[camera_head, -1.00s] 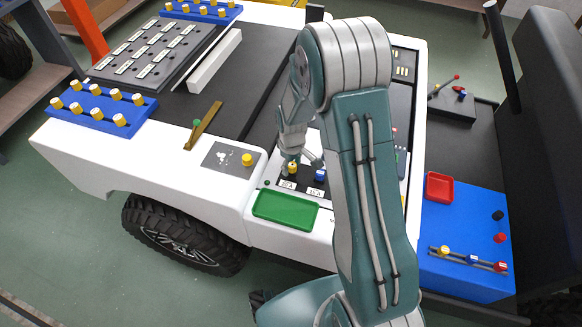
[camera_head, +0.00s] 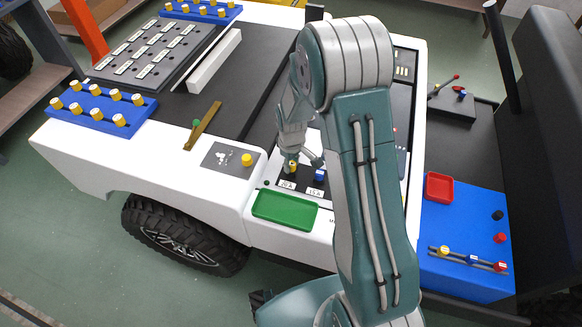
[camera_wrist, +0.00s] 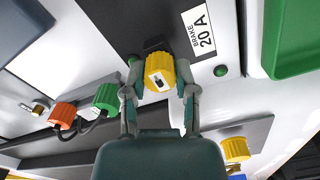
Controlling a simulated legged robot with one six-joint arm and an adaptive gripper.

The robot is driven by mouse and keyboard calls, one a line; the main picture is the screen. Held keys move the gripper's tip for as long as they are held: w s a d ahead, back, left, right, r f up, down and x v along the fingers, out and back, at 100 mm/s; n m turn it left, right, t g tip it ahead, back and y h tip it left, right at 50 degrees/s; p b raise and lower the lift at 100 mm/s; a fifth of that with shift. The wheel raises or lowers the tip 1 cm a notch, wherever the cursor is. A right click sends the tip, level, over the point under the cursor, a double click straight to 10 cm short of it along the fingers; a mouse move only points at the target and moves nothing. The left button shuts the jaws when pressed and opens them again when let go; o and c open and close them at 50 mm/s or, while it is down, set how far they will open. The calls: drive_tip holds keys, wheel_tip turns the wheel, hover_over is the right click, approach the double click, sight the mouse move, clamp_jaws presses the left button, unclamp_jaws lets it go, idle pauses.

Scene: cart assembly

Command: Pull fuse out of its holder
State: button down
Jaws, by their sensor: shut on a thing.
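The yellow fuse (camera_wrist: 157,72) is a ribbed cap between the two fingers of my gripper (camera_wrist: 159,92) in the wrist view, with a finger on each side. My gripper (camera_head: 292,158) is shut on the yellow fuse (camera_head: 293,166) over the dark holder panel, beside the 20 A label (camera_head: 287,184). The wrist view shows this label (camera_wrist: 199,31) as BRAKE 20 A. I cannot tell whether the fuse is still seated, as its lower end is hidden. A blue fuse (camera_head: 320,176) stands above the 15 A label (camera_head: 315,191).
An empty green tray (camera_head: 284,208) lies in front of the holder panel. Another yellow cap (camera_head: 247,159) stands on a grey plate to the left. Orange (camera_wrist: 62,114) and green (camera_wrist: 106,97) connectors with a cable sit left of my gripper in the wrist view.

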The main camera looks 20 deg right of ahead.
sight(291, 164)
drive_tip(key=shift+r, duration=0.1)
drive_tip(key=shift+r, duration=2.2)
